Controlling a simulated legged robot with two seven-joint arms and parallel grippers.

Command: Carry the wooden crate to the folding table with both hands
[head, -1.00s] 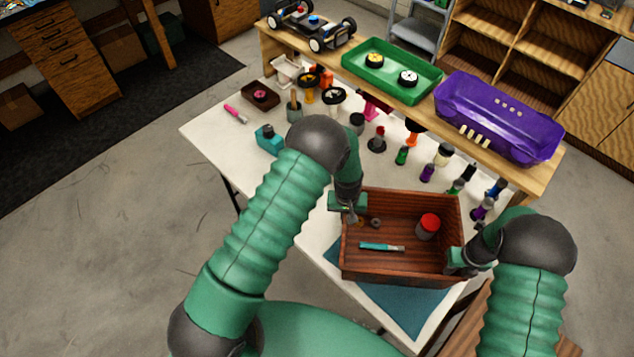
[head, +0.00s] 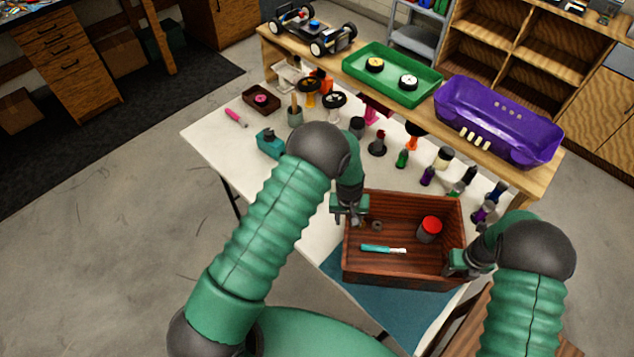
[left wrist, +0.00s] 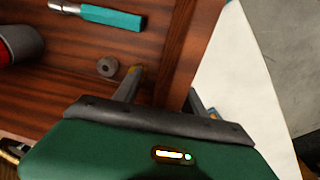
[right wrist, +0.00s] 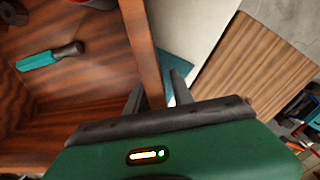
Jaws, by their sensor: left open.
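The wooden crate (head: 360,274) is a dark reddish-brown open box on the near part of a white-topped table (head: 212,139), partly over a teal mat (head: 400,318). Inside lie a red-capped can (head: 429,228), a teal-handled tool (head: 378,249) and a small grey ring (left wrist: 107,67). My left gripper (left wrist: 163,92) is open, with its fingers on either side of the crate's left wall. My right gripper (right wrist: 157,86) has its fingers close against both faces of the right wall and looks shut on it. The fingertips are partly hidden in the head view.
A wooden shelf along the table's back holds a toy car chassis (head: 312,33), a green tray (head: 433,97) and a purple car body (head: 500,118). Several bottles and small parts stand between shelf and crate. Bare floor (head: 130,210) lies to the left.

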